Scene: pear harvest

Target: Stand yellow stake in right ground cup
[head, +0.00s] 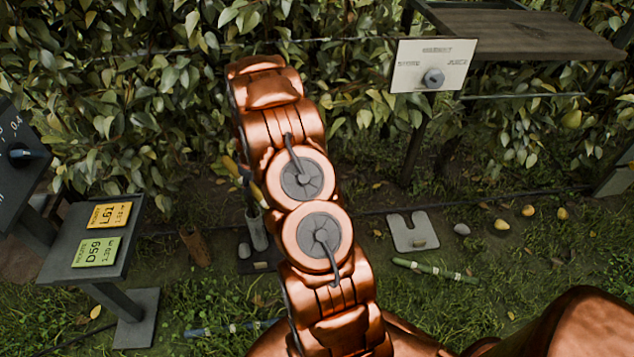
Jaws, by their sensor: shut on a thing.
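I cannot make out a yellow stake for certain. My copper arm runs up the middle of the head view and covers much of the ground there. My gripper does not show, and whatever it holds is hidden too. A green stake with pale bands (435,270) lies on the grass right of the arm. A blue stake with pale bands (232,328) lies at the bottom, partly behind the arm. A rusty brown tube (195,246) stands tilted in the soil at left; I cannot tell if it is a ground cup. No right ground cup is clearly visible.
A grey holder (257,232) with yellow-and-dark-handled tools stands just left of the arm. A card stand (72,262) is at left. A notched pale plate (402,239), a knob panel (407,78), a wooden shelf (530,37) and fallen pears (528,210) are at right. Hedge behind.

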